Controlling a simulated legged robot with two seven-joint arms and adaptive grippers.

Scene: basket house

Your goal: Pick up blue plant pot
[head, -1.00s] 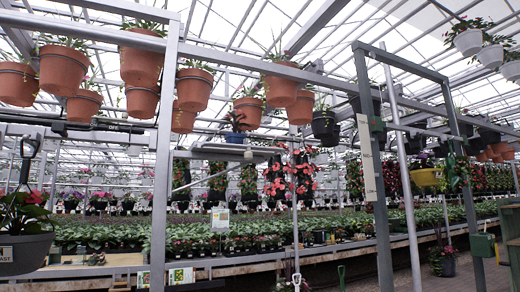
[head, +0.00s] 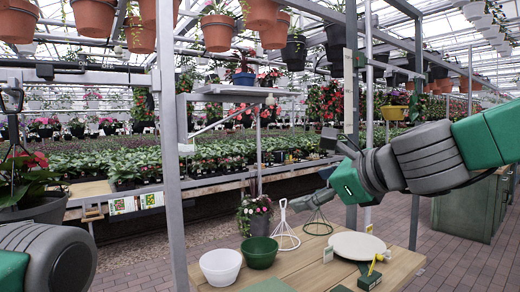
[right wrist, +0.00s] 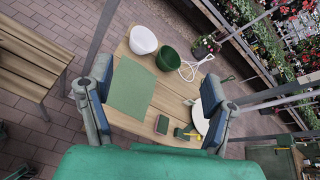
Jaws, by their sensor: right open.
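A blue plant pot (head: 244,79) with a small plant stands on a raised metal shelf (head: 228,92) in the head view, left of centre. It is not visible in the right wrist view. My right gripper (head: 326,160) is to the right of the pot and lower in the head view, over the wooden table area. The right wrist view shows it open, with its two fingers (right wrist: 154,97) spread wide and nothing between them. My left arm shows at the lower left of the head view; its gripper is out of view.
A wooden table (head: 310,262) carries a white pot (head: 221,266), a green pot (head: 259,252), wire stands (head: 285,236) and a pale round plate (head: 357,246). A grey metal post (head: 172,150) stands left of the shelf. Terracotta pots (head: 218,32) hang above.

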